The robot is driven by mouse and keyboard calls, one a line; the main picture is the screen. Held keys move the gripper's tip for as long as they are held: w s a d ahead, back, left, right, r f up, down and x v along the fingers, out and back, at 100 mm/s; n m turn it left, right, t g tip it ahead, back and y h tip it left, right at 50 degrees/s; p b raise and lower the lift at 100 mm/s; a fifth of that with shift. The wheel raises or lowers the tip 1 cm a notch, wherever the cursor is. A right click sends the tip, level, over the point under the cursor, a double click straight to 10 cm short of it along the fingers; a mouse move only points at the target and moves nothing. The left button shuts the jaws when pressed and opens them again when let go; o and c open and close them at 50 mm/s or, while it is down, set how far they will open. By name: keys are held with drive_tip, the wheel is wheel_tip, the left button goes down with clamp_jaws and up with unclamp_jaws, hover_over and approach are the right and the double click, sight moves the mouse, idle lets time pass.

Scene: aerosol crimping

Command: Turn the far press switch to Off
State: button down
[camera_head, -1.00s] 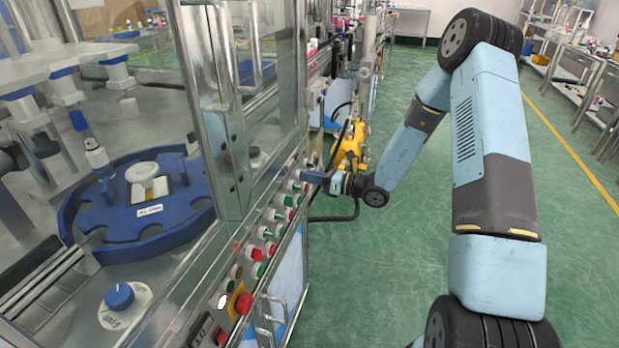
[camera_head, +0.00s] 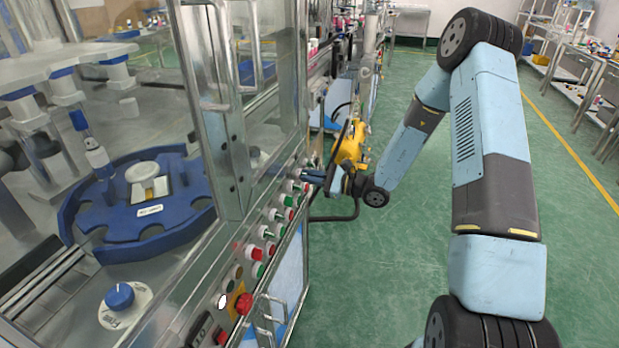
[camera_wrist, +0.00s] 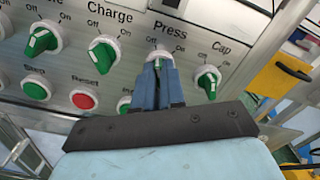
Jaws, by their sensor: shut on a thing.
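The Press switch (camera_wrist: 160,56) is in the upper middle of the wrist view, under the label "Press" with small position marks beside it. Its pale ring shows above the fingertips; most of its knob is hidden, so I cannot read which way it points. My gripper (camera_wrist: 159,72) has its two blue fingers shut on this switch, reaching up from below. In the head view my gripper (camera_head: 313,174) is at the far part of the control panel, fingers against the panel face, and the switch itself is hidden there.
The green Charge switch (camera_wrist: 104,54) is left of my fingers and the green Cap switch (camera_wrist: 208,82) close on their right. A red Reset button (camera_wrist: 84,99) is lower left. In the head view a red button (camera_head: 243,304) is at the panel's near end.

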drive_tip(key=shift+d+n, duration=0.1)
drive_tip(key=shift+n, duration=0.2)
drive_tip(key=shift+f, duration=0.1)
drive_tip(key=c, duration=1.2)
unclamp_jaws()
drive_tip(key=v, duration=1.3)
drive_tip(key=shift+d, duration=0.35)
drive_tip(key=shift+s, duration=0.1)
